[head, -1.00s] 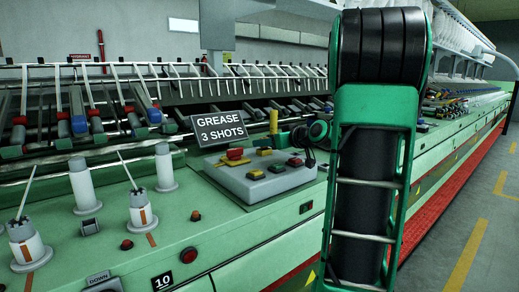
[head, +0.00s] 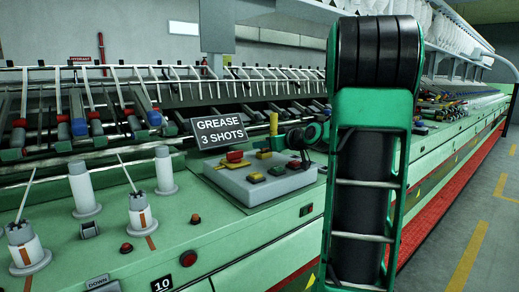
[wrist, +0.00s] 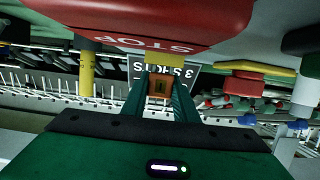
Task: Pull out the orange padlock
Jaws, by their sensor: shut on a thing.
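The orange padlock (wrist: 159,88) shows in the wrist view as a small orange block with a dark spot on its face. My gripper (wrist: 160,84) has its two green fingers shut on it, one on each side. A yellow part (wrist: 165,60) shows just behind the padlock, and I cannot tell whether they touch. In the head view my gripper is above the back right of the grey control box (head: 233,181), and the padlock cannot be made out there.
A large red STOP button (wrist: 140,20) hangs close over the fingers in the wrist view. The GREASE 3 SHOTS sign (head: 220,134) stands behind the box. A yellow post (head: 274,123) rises beside my gripper. Grey spindles (head: 84,187) stand at the left.

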